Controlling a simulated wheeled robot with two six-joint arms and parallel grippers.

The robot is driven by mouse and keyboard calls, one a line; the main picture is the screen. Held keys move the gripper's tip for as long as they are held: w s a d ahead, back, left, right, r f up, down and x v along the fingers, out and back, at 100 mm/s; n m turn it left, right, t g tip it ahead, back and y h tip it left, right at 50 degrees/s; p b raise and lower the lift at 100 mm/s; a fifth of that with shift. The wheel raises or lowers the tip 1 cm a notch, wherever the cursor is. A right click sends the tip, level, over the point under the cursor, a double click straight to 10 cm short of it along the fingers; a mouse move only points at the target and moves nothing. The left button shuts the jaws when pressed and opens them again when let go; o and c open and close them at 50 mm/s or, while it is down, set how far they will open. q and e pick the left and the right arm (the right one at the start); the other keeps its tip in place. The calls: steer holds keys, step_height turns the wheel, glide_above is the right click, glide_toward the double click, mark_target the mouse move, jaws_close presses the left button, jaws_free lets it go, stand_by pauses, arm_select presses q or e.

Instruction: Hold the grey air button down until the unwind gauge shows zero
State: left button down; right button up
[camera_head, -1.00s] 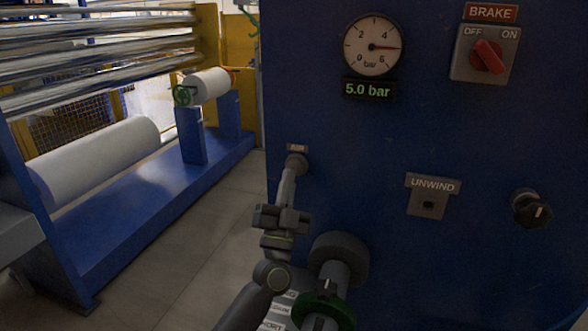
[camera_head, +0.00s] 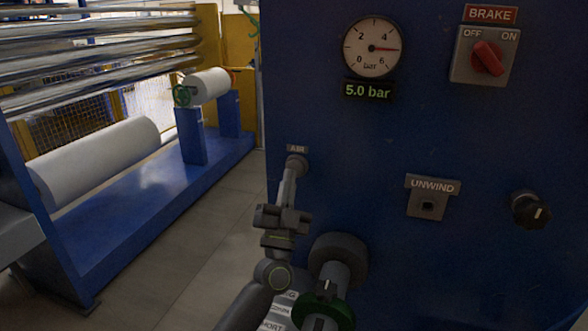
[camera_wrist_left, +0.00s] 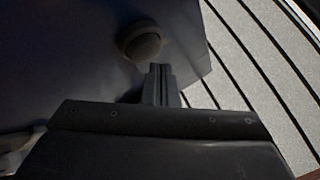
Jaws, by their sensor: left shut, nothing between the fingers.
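The grey air button (camera_head: 297,162) sits under the small AIR label (camera_head: 297,149) near the left edge of the blue panel. My left gripper (camera_head: 289,178) is shut and empty, with its fingertips at the button's lower side. In the left wrist view the round button (camera_wrist_left: 141,43) lies just beyond the closed fingertips (camera_wrist_left: 160,72), slightly to their left. I cannot tell whether they touch it. The round gauge (camera_head: 373,47) has its needle between 4 and 6, and the display (camera_head: 368,90) below it reads 5.0 bar. My right gripper is not in view.
The UNWIND plate (camera_head: 432,196) with its socket is right of my gripper, and a dark knob (camera_head: 532,209) is further right. A shaft with a green collar (camera_head: 325,307) stands close beside my left arm.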

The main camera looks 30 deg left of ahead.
arm_select(q)
steer(key=shift+w, duration=0.25)
steer(key=shift+w+a, duration=0.15)
steer(key=shift+w, duration=0.3)
stand_by(0.7)
stand_by(1.6)
steer(key=shift+s, duration=0.1)
stand_by(1.2)
steer(key=shift+s+d+p, duration=0.2)
steer(key=shift+s+p, duration=0.5)
steer(key=shift+s, duration=0.05)
steer(key=s+p, duration=0.1)
steer(key=s, duration=0.1)
steer(key=s+d+p, duration=0.1)
steer(key=s, duration=0.2)
steer(key=shift+d, duration=0.1)
